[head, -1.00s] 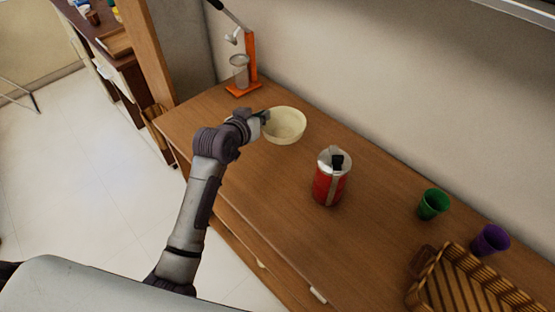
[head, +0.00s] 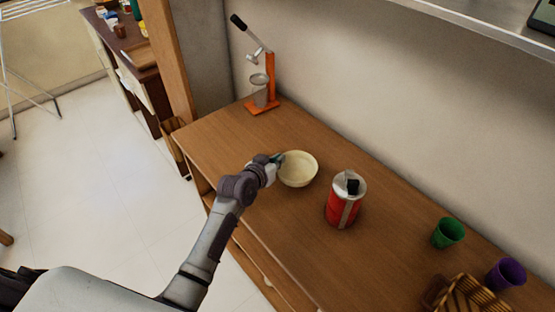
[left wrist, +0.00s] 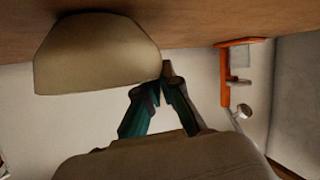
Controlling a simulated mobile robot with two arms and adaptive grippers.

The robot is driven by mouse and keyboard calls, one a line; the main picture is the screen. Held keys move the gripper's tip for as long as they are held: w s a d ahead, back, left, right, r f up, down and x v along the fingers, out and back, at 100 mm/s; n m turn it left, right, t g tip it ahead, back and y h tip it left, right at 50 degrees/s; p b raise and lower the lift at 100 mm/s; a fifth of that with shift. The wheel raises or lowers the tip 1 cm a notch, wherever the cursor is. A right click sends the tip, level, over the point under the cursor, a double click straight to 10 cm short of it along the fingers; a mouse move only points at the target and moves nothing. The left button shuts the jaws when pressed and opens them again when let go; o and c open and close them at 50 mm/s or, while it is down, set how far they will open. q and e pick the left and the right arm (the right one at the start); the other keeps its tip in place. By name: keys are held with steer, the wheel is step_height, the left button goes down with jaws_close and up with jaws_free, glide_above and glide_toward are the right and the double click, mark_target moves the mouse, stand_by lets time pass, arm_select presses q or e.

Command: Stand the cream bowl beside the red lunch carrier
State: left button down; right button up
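The cream bowl (head: 299,171) is upright over the left-middle part of the wooden counter, to the left of the red lunch carrier (head: 344,206) and apart from it by a small gap. The carrier stands upright, with a silver lid and a black piece on top. My left gripper (head: 278,160) is at the bowl's left rim. In the left wrist view its fingers (left wrist: 163,78) come together at the edge of the bowl (left wrist: 95,55), shut on the rim. I cannot tell whether the bowl's base touches the counter. My right gripper is not in view.
An orange press (head: 264,100) stands at the counter's far left end. A green cup (head: 447,233), a purple cup (head: 506,274) and a wicker basket (head: 470,296) are at the right. The wooden counter (head: 225,140) is clear between the press and the bowl.

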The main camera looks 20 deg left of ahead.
arm_select(q)
steer(key=c, duration=1.5)
jaws_free()
steer(key=shift+f, duration=0.1)
steer(key=shift+o, duration=0.9)
steer(key=shift+s+r, duration=0.1)
steer(key=shift+r, duration=0.1)
steer(key=v, duration=1.2)
steer(key=shift+b, duration=0.35)
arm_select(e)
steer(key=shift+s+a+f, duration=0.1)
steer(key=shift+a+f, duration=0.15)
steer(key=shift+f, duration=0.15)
